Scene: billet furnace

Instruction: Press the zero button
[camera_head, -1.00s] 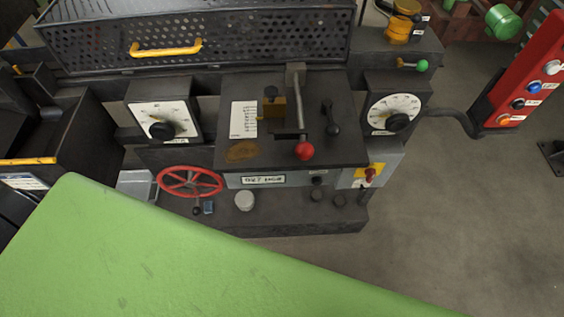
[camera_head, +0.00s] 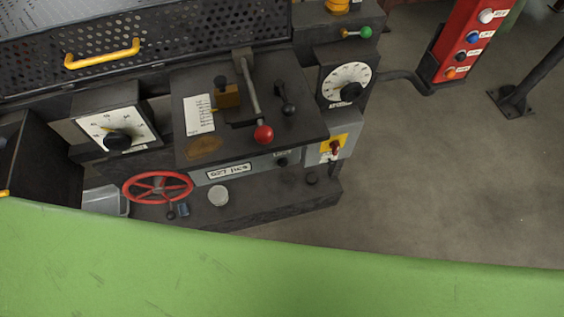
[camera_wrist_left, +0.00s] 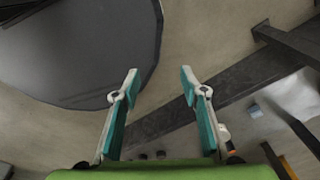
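No button carries a label I can read as zero. A small black button (camera_head: 282,161) sits under a tiny unreadable label, right of the white numbered readout (camera_head: 228,171) on the machine's front. A red button post (camera_head: 464,44) at the top right has a white button (camera_head: 486,16), a blue button (camera_head: 473,37), a black button (camera_head: 460,54) and an orange button (camera_head: 449,73), with labels too small to read. My left gripper (camera_wrist_left: 157,86) is open and empty in the left wrist view, apart from any button. My right gripper is not in view.
The machine has a red-knobbed lever (camera_head: 263,133), a red handwheel (camera_head: 157,188), a left dial (camera_head: 117,138), a right dial (camera_head: 346,85) and a red switch on a yellow plate (camera_head: 334,149). A black stand (camera_head: 515,97) is at right. Floor (camera_head: 440,170) between is clear.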

